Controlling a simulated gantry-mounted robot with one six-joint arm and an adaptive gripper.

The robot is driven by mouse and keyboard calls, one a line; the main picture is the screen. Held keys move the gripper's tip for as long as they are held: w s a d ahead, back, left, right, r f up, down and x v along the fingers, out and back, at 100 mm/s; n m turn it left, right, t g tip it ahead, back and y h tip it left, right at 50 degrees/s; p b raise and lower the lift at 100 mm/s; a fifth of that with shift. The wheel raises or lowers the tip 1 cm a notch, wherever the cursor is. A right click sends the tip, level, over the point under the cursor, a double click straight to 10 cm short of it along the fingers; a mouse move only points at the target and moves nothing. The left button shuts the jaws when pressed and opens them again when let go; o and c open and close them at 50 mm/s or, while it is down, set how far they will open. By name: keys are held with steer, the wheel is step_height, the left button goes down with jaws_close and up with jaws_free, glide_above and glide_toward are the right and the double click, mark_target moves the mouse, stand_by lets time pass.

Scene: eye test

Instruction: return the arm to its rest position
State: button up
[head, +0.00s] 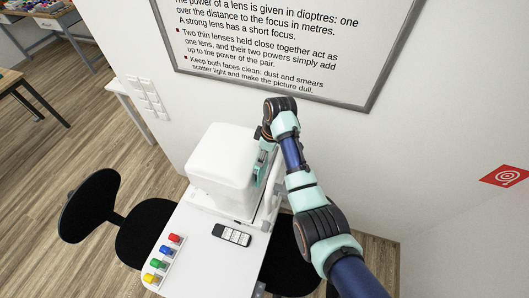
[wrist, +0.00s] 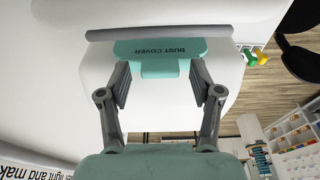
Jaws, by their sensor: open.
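My gripper (wrist: 160,80) is open in the wrist view, its two grey fingers apart. Between and just beyond the fingertips is a teal dust cover (wrist: 158,48) with printed lettering and a short tab. The fingers stand on either side of the tab, with gaps visible. The cover sits at the white instrument (wrist: 100,62). In the head view my arm reaches down to the right side of the white instrument (head: 221,160); the fingers are too small and partly hidden there to make out.
The white table (head: 196,262) carries a dark handset (head: 232,235) and a strip of red, blue, green and yellow pieces (head: 163,258). Black chairs (head: 150,228) stand close by. A wall board (head: 275,45) is behind my arm. A red sign (head: 505,175) hangs at right.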

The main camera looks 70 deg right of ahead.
steer(key=shift+c, duration=0.2)
steer(key=c, duration=0.8)
steer(key=shift+w+p+v, duration=0.25)
steer(key=shift+p+v, duration=0.9)
steer(key=shift+v, duration=0.9)
steer(key=shift+w, duration=0.2)
